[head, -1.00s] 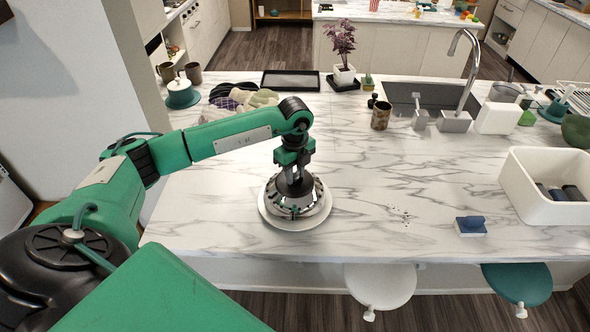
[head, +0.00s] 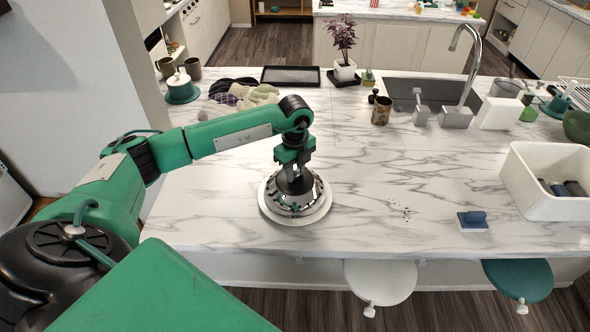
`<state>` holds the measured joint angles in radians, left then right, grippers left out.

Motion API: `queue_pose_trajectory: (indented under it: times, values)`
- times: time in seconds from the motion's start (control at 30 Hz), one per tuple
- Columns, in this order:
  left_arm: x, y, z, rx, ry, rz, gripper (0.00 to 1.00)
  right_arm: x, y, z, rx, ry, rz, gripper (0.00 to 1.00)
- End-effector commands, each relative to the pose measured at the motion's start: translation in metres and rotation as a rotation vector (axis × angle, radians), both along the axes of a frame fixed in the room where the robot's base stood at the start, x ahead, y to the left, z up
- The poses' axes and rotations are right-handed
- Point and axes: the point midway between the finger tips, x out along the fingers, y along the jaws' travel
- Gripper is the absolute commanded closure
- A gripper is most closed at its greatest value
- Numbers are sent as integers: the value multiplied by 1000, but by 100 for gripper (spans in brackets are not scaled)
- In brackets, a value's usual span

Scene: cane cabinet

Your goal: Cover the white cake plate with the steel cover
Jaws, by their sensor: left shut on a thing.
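The white cake plate (head: 270,217) lies on the marble counter near its front edge. The steel cover (head: 310,203) is over the middle of the plate, with the plate's white rim showing around it. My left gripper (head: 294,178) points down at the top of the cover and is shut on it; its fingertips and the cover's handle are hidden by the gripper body. I cannot tell whether the cover touches the plate. My right gripper is not in view.
A white bin (head: 545,180) and a blue block-like tool (head: 472,220) are on the right. The sink (head: 425,95), a potted plant (head: 344,70), a tin cup (head: 381,111) and gloves (head: 255,97) are at the back.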

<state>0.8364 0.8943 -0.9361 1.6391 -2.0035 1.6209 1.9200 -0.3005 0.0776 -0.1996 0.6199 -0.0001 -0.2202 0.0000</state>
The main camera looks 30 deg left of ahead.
Motion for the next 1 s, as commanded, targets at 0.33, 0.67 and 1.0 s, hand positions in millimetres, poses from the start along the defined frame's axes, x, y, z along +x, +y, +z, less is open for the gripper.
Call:
queue_pose_trajectory:
  times: [0.33, 0.67, 1.0]
  values:
    - [0, 0, -1, 0, -1, 0, 49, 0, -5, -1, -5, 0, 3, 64]
    - [1, 0, 12, -1, -3, 0, 49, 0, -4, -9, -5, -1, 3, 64]
    - [1, 0, 87, 0, -6, -1, 49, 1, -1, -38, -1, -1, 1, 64]
